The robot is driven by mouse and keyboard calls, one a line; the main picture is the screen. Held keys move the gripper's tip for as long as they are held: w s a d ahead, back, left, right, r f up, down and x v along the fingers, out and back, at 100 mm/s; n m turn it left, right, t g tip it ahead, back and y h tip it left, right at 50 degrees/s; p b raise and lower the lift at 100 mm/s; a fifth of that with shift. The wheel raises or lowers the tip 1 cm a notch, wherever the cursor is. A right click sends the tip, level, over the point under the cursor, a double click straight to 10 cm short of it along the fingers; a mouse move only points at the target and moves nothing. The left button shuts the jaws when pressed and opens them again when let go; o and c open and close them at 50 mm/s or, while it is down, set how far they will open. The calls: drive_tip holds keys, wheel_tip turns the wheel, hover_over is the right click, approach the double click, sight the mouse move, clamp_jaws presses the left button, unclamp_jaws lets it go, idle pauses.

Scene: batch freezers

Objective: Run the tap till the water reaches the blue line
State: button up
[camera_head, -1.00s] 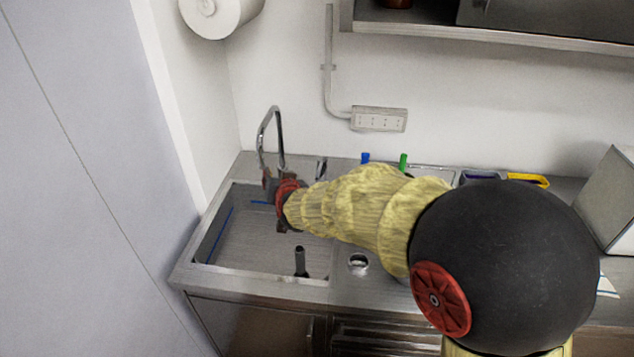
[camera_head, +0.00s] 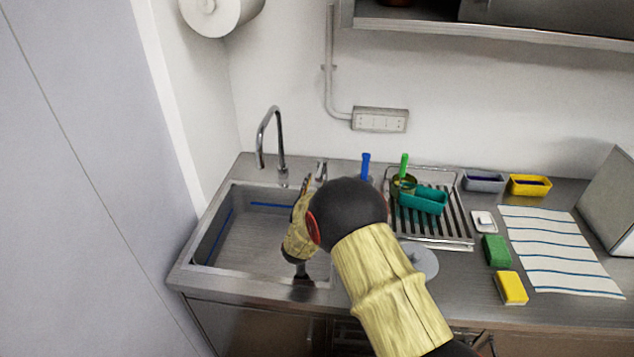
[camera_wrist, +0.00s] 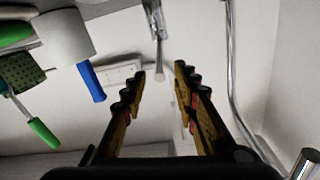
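The chrome tap (camera_head: 270,135) arches over the back of the steel sink (camera_head: 205,268); its pipe (camera_wrist: 233,70) also shows in the wrist view. The blue line (camera_head: 272,205) runs along the sink's inner walls. I see no water stream or water level in the basin. A small tap lever (camera_head: 321,168) stands right of the spout. My gripper (camera_wrist: 160,72) is open and empty, its fingers pointing towards the lever (camera_wrist: 160,45), which shows between and beyond the tips. I cannot tell whether they touch. In the head view my arm partly hides the gripper.
Right of the sink are a blue-handled tool (camera_head: 365,165), a dish rack (camera_head: 460,225) with a teal basket (camera_head: 424,200), sponges (camera_head: 496,250) and a striped cloth (camera_head: 560,255). A wall stands close on the left.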

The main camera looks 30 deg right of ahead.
sight(320, 169)
drive_tip(key=shift+x, duration=1.45)
drive_tip(key=shift+c, duration=0.8)
clamp_jaws()
